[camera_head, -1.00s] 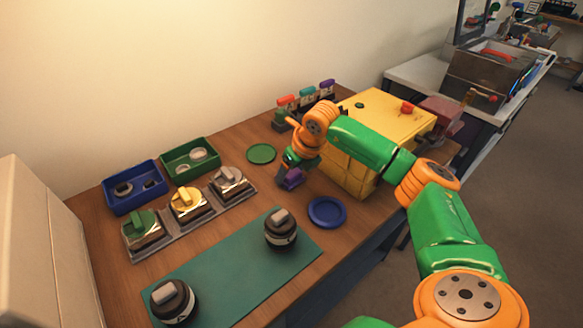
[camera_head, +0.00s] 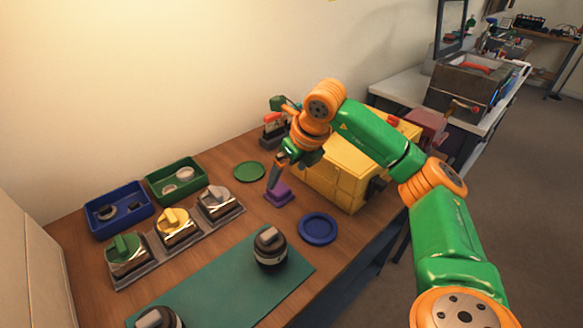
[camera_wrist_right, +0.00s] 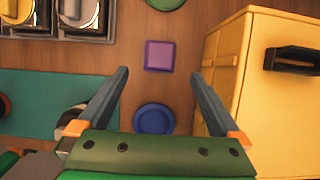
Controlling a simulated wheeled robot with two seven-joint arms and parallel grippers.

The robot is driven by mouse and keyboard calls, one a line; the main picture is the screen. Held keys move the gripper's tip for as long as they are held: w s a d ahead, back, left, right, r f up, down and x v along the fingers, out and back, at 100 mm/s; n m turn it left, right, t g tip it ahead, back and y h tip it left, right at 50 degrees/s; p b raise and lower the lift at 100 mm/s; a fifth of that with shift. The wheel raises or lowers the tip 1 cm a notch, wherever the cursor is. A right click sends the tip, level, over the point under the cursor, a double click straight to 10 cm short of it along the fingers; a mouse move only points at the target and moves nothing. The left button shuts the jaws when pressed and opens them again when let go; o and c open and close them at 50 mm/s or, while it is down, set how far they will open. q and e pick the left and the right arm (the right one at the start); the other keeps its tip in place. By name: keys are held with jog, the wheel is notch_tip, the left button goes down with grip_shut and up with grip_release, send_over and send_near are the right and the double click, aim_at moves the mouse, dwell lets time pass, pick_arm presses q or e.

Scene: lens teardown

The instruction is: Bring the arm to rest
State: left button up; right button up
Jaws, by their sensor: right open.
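My right arm reaches in from the right in the head view. Its gripper (camera_head: 279,172) points down over the table beside the yellow cabinet, above a purple square piece (camera_head: 279,193). In the right wrist view, the gripper (camera_wrist_right: 160,75) is open, with nothing between its fingers. The purple piece (camera_wrist_right: 159,55) lies flat on the wood beyond and between the fingertips, apart from them. My left gripper is not in view.
The yellow cabinet (camera_head: 335,178) stands close to my right gripper. A blue dish (camera_head: 318,228) and a green dish (camera_head: 249,171) lie nearby. Dark lens parts (camera_head: 270,246) stand on a green mat (camera_head: 215,285). A blue bin (camera_head: 119,210) and green bin (camera_head: 176,181) are at left.

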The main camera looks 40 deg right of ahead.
jog(key=shift+v, duration=1.85)
